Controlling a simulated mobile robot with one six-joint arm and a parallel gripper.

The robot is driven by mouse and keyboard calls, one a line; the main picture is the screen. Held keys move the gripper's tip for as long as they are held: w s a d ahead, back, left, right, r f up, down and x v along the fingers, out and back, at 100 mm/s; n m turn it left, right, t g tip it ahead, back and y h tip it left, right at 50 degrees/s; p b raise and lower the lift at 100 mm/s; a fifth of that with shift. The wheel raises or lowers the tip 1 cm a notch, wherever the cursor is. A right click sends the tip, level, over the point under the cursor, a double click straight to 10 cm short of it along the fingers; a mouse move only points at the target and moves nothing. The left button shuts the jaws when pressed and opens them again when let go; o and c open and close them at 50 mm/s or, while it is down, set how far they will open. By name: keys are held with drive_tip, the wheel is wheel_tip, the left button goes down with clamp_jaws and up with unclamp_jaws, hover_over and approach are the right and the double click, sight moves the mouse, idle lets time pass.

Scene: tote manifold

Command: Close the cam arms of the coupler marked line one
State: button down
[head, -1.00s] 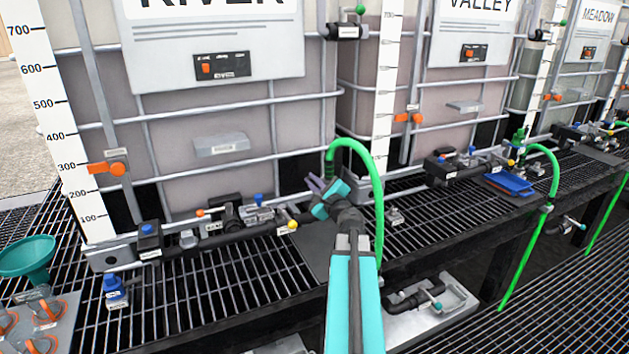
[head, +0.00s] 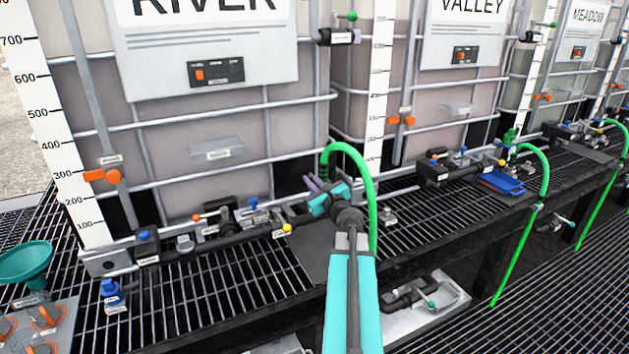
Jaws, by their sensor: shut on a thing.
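My gripper (head: 314,184) is in the middle of the head view, beside the near end of a green hose (head: 367,175) in front of the RIVER tank. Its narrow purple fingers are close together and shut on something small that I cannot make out. The teal jaws and dark wrist cover what lies behind them. No coupler body or cam arms show clearly there, and no "line one" marking can be read. The hose arches up from behind the fingers and drops behind my arm.
A dark pipe (head: 240,238) with valves runs along the grating left of my gripper. A green funnel (head: 24,262) stands at far left. A blue tray (head: 501,182) and another green hose (head: 543,170) are at right.

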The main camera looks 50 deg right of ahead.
drive_tip(key=shift+r, duration=0.2)
drive_tip(key=c, duration=1.9)
unclamp_jaws()
drive_tip(key=shift+a, duration=0.1)
drive_tip(key=shift+o, duration=0.2)
drive_tip(key=shift+f, duration=0.1)
drive_tip(key=shift+s, duration=0.1)
